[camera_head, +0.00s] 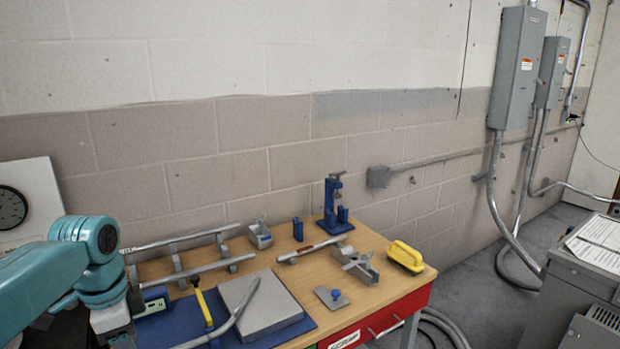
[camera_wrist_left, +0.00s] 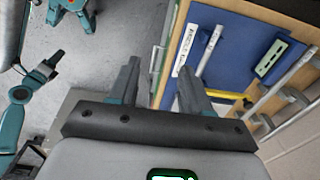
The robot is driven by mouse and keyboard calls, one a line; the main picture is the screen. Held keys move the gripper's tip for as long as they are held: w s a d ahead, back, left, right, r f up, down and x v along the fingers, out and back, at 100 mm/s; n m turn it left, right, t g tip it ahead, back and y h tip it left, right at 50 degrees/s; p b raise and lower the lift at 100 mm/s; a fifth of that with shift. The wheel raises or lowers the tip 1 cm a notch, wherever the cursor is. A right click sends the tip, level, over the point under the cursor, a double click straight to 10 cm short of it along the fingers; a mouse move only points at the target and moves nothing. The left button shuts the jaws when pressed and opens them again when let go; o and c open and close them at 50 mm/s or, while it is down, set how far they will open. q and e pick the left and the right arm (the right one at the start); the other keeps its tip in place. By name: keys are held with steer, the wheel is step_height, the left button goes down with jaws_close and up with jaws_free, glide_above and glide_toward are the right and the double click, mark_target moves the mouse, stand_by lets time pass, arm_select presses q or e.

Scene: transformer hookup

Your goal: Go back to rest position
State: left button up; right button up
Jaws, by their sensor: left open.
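My left arm enters the head view from the left, teal and bent over the near left end of the workbench (camera_head: 385,238). Its gripper is not clear there. In the left wrist view my left gripper (camera_wrist_left: 159,75) is open, with two dark fingers apart and nothing between them. Beyond the fingers are grey floor and the bench's edge, with a blue mat (camera_wrist_left: 238,50) to the right. The gripper looks empty and apart from the bench items. My right gripper is not seen in the head view.
On the bench lie a grey plate (camera_head: 262,305), a yellow-handled tool (camera_head: 202,303), rails on supports (camera_head: 195,269), a blue stand (camera_head: 333,207) and a yellow handle (camera_head: 405,256). A grey cabinet (camera_head: 575,285) stands right.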

arm_select(q)
steer(key=s+d+f+n+h, duration=0.15)
steer(key=d+f, duration=0.25)
steer(key=f, duration=0.6)
steer(key=d+f+n, duration=0.2)
steer(key=d+f, duration=0.2)
steer(key=f, duration=0.5)
steer(key=s+d+f+n+h, duration=0.15)
steer(key=d+f, duration=0.25)
steer(key=f, duration=0.6)
steer(key=s+d+f+n, duration=0.3)
steer(key=s+f+n, duration=0.1)
steer(key=s, duration=0.4)
steer(key=s+d+f+n, duration=0.3)
steer(key=s+f, duration=0.3)
steer(key=s, duration=0.3)
steer(key=shift+d+f+n+h, duration=0.4)
steer(key=shift+n, duration=0.5)
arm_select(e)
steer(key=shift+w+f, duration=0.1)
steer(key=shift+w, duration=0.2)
